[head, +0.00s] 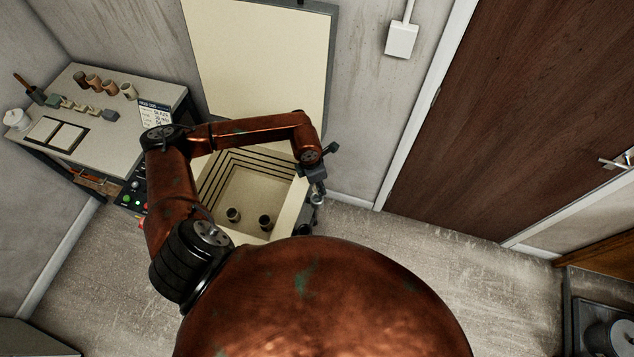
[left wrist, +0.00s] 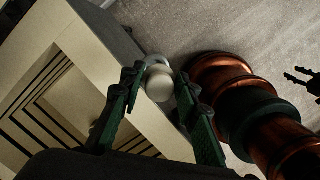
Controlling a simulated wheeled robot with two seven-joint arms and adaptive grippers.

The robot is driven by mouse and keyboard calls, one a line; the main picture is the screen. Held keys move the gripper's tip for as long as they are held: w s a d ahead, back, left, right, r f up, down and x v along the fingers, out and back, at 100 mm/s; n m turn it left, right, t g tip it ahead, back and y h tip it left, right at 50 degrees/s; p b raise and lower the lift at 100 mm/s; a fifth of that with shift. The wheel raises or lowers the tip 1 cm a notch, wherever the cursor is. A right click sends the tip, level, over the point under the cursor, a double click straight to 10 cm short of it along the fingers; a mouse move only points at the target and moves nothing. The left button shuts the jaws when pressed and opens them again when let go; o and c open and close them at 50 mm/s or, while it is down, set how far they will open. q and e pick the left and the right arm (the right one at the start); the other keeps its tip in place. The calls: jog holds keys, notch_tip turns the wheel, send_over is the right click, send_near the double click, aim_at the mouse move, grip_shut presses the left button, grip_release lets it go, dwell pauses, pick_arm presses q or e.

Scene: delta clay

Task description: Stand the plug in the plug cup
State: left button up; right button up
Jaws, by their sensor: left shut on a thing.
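My left gripper (head: 318,192) is beside the right wall of the open kiln in the head view. In the left wrist view its fingers (left wrist: 155,88) are shut on a pale, rounded piece, which looks like the plug (left wrist: 160,86). A pale grey ring (left wrist: 154,60) shows just beyond the plug, close to the kiln's outer side; it may be the plug cup. I cannot tell whether the plug is inside the ring or only over it. My right gripper (left wrist: 303,79) shows at the right edge of the left wrist view, with its fingers apart and empty.
The square kiln (head: 293,212) stands open with its lid (head: 268,60) raised. Two small dark cups (head: 233,214) (head: 265,222) stand on its floor. A worktable (head: 75,75) with cups and blocks is at left. Floor (head: 400,260) is clear at right, before a brown door (head: 530,100).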

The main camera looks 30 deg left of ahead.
pick_arm(q)
jog(key=shift+s+a+f+n, duration=0.1)
jog(key=shift+a+f+n, duration=0.05)
jog(key=shift+n, duration=0.35)
jog(key=shift+a+f, duration=0.1)
jog(key=shift+f+n, duration=0.3)
jog(key=shift+f, duration=0.25)
jog(key=shift+f+b, duration=0.5)
jog(key=shift+f, duration=0.45)
pick_arm(e)
jog(key=shift+s+d+f, duration=0.2)
jog(key=shift+s+f, duration=0.4)
jog(key=shift+s, duration=0.25)
jog(key=shift+a, duration=0.25)
pick_arm(q)
jog(key=shift+f, duration=0.1)
pick_arm(e)
jog(key=shift+f, duration=0.15)
